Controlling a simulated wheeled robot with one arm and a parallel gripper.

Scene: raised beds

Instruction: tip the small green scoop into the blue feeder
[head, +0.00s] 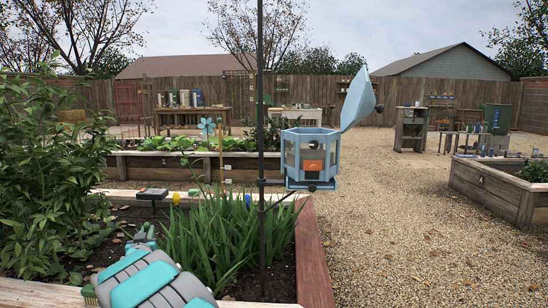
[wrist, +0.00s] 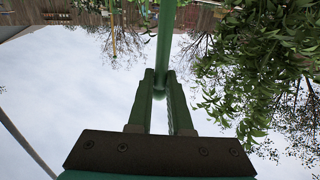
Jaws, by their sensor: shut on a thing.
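The blue feeder (head: 309,155) hangs beside a dark upright pole in the head view. Its light blue lid (head: 358,98) stands open, tilted up to the right, and an orange patch shows on its front. In the wrist view my gripper (wrist: 160,78) is shut on a green rod (wrist: 165,40), which looks like the handle of the small green scoop. The rod runs out of the top of that view, so the scoop's bowl and any load are hidden. In the head view my teal and grey arm is at the lower left, well left of and below the feeder.
The dark pole (head: 261,130) rises from a raised bed with spiky green plants (head: 205,240). A leafy bush (head: 45,175) fills the left. A reddish bed edge (head: 313,260) borders open gravel (head: 400,220) on the right. Another wooden bed (head: 490,188) stands far right.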

